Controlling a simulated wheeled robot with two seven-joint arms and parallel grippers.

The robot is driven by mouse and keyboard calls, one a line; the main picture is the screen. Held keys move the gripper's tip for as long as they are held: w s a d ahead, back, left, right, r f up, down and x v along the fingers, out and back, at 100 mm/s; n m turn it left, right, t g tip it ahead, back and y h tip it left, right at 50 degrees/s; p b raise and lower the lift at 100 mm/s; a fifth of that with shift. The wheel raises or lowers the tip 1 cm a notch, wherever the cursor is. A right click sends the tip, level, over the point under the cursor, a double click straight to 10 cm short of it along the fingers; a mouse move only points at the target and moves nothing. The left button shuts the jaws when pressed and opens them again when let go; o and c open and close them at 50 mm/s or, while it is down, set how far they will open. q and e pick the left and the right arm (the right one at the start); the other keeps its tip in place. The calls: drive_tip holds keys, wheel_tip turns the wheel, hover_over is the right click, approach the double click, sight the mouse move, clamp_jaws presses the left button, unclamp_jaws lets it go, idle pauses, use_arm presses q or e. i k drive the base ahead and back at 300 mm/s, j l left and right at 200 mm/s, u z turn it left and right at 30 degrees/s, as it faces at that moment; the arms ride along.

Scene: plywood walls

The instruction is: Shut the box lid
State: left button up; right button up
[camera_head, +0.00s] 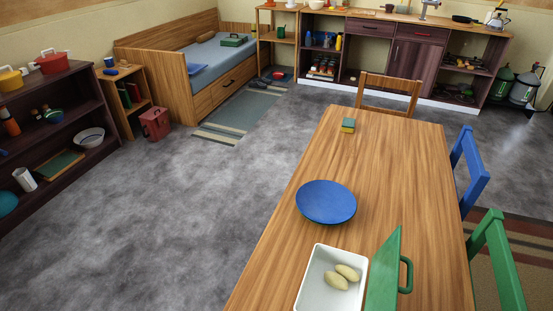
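A white box (314,278) sits near the front edge of the wooden table in view, open at the top. Two yellowish oval items (347,272) lie inside it. Its green lid (383,277) stands raised at the box's right side, with a green handle (407,274) facing right. The bottom of the box and lid runs out of the picture. Neither of my grippers shows in the head view.
A blue plate (326,202) lies on the wooden table (389,170) behind the box. A green and yellow sponge (348,125) lies further back. Blue (468,170) and green (497,258) chairs stand along the right side, a wooden chair (389,92) at the far end. Floor at left is clear.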

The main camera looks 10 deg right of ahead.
sight(382, 289)
drive_tip(key=k+l, duration=0.2)
drive_tip(key=l, duration=0.15)
drive_tip(key=k+l, duration=0.15)
drive_tip(key=l, duration=0.2)
drive_tip(key=k+l, duration=0.2)
drive_tip(key=l, duration=0.15)
drive_tip(key=k+l, duration=0.15)
drive_tip(key=l, duration=0.2)
drive_tip(key=k, duration=0.15)
drive_tip(key=j+u, duration=0.1)
drive_tip(key=j, duration=0.25)
drive_tip(key=k, duration=0.05)
